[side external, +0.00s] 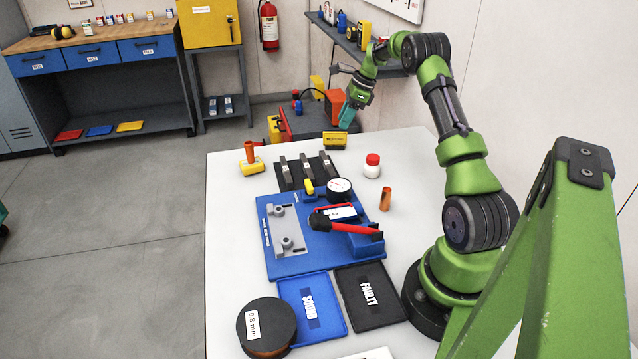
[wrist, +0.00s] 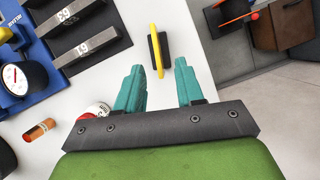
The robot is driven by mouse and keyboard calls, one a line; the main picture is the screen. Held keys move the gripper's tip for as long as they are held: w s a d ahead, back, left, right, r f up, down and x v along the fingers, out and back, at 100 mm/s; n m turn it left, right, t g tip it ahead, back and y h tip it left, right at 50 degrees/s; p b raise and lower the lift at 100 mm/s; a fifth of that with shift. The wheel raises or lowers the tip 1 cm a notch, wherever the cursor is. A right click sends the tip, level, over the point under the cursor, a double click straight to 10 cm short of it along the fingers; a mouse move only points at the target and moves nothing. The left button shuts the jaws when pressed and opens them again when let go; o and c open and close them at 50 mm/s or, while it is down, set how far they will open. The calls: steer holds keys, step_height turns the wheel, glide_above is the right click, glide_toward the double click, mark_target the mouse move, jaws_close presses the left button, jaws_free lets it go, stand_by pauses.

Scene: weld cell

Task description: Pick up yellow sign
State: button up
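The yellow sign (side external: 335,140) stands near the far edge of the white table, with dark markings on its face. In the wrist view the sign (wrist: 157,48) shows edge-on from above as a thin yellow strip with a black part beside it. My gripper (side external: 346,117) is just above the sign in the side view, its teal fingers pointing down. In the wrist view my gripper (wrist: 160,68) is open and empty, and the sign's near end lies between the lines of the two fingertips. I cannot tell the exact height gap.
A white bottle with a red cap (side external: 372,166) and an orange cylinder (side external: 385,199) stand near the sign's side of the table. Dark bars (side external: 306,171) lie left of the sign. A yellow-based orange part (side external: 251,162) stands farther left. The table's far edge is close.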

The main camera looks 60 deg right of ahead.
mark_target(335, 133)
steer(key=shift+a+x, duration=0.15)
steer(key=shift+x, duration=1.4)
steer(key=shift+a+x, duration=0.15)
steer(key=shift+x, duration=1.45)
steer(key=shift+w+r, duration=0.15)
steer(key=shift+c, duration=0.3)
jaws_close()
